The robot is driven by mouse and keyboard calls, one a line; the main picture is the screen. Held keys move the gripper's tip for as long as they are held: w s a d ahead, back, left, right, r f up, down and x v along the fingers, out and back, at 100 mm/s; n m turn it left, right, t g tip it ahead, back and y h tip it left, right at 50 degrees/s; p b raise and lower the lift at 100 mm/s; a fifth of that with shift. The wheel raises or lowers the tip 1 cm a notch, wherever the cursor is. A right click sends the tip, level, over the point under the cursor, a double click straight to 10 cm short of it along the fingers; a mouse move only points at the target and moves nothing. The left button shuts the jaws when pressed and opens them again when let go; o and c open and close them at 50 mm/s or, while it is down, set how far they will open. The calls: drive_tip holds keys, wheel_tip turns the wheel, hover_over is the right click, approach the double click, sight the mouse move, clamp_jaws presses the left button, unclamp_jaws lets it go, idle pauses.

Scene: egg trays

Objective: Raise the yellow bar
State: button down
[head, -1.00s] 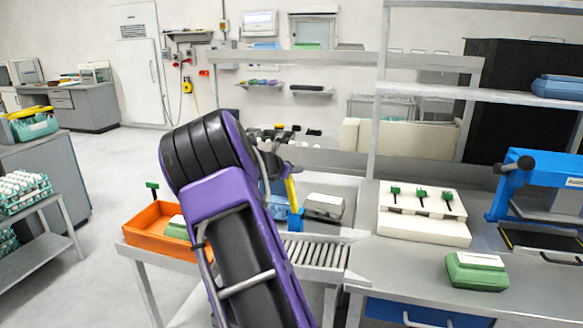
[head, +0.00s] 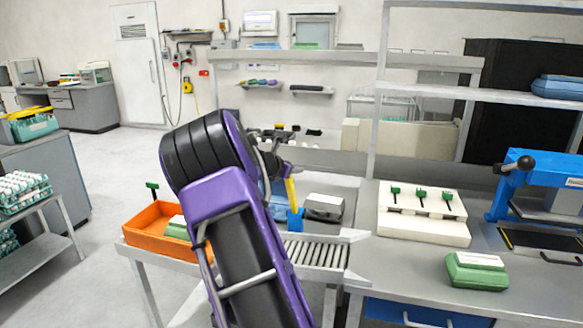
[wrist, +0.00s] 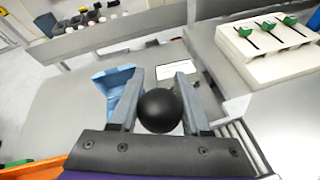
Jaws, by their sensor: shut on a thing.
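The yellow bar (head: 291,190) shows in the head view just right of my purple arm. It stands tilted, its lower end at a blue part (head: 295,221) of a device mostly hidden behind my arm. My gripper (wrist: 159,76) is shut on a round black knob (wrist: 160,111), which sits between its two fingers in the wrist view. A blue part (wrist: 115,82) shows beside the left finger. The yellow bar is not visible in the wrist view, and its join with the knob is hidden.
A grey box (head: 324,207) stands close to the right of the bar, above a roller strip (head: 318,252). An orange tray (head: 150,232) is at the left. A white block with green-handled tools (head: 422,222) and a green box (head: 477,271) lie on the right bench.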

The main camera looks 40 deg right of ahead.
drive_tip(key=shift+s+f, duration=0.1)
drive_tip(key=shift+f, duration=0.3)
drive_tip(key=shift+c, duration=1.9)
unclamp_jaws()
drive_tip(key=shift+d+f, duration=0.1)
drive_tip(key=shift+d, duration=0.15)
drive_tip(key=shift+a+r, duration=0.1)
drive_tip(key=shift+r, duration=0.15)
drive_tip(key=shift+a, duration=0.1)
drive_tip(key=shift+a+r, duration=0.2)
drive_tip(key=shift+a, duration=0.05)
drive_tip(key=v, duration=1.6)
drive_tip(key=shift+s+a+r+b, duration=0.1)
drive_tip(key=shift+s+a+b, duration=0.1)
drive_tip(key=shift+b, duration=0.1)
